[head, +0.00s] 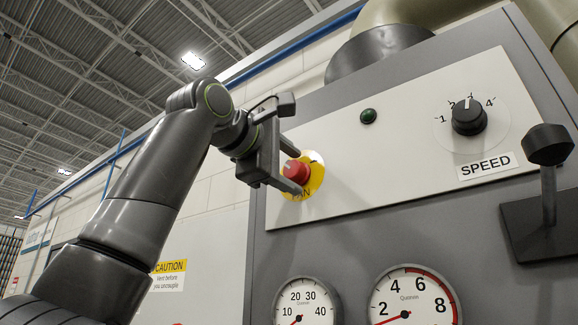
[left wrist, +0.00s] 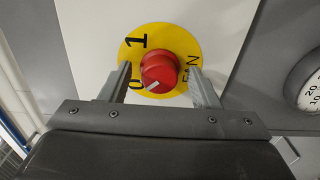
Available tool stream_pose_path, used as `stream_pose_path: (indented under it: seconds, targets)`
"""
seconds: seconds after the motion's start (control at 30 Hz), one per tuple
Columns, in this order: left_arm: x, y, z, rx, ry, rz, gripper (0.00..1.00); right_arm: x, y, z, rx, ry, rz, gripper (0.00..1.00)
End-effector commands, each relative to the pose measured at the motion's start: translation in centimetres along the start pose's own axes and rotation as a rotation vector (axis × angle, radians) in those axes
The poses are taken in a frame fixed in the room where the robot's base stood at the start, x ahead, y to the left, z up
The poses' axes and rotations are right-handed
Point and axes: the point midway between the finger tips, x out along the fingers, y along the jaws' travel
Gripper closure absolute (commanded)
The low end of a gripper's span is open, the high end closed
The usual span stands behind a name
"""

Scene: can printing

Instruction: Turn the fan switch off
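The fan switch is a red knob (head: 297,171) on a round yellow plate (head: 317,176) at the left end of the white panel. In the left wrist view the knob (left wrist: 159,72) has a pale pointer mark at its lower left, toward the 0; the plate (left wrist: 143,37) also bears a 1 and the word FAN. My left gripper (head: 295,165) is at the knob, with one finger on each side of it. In the left wrist view the fingers (left wrist: 160,80) stand apart, with a gap visible on both sides. The right gripper is not in view.
A black SPEED dial (head: 468,117) and a small green lamp (head: 368,116) are on the same panel. A black lever (head: 548,165) juts out at the right. Two gauges (head: 413,297) are below.

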Motion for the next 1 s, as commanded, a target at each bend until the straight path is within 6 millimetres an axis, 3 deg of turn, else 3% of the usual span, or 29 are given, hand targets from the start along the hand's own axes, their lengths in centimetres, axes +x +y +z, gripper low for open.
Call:
stream_pose_path:
  seconds: [0.23,0.37,0.7,1.0]
  targets:
    - [-0.1,-0.1,0.0,0.001,0.000,0.000,0.44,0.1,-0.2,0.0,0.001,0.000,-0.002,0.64]
    - [-1.3,-0.2,0.0,0.001,0.001,0.003,0.44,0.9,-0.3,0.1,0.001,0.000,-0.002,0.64]
    - [-9.0,-0.4,-0.1,0.002,0.001,0.005,0.44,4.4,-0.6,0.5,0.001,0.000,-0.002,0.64]
    - [-15.3,-0.2,0.0,0.000,0.000,0.003,0.44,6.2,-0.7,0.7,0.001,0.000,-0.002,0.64]
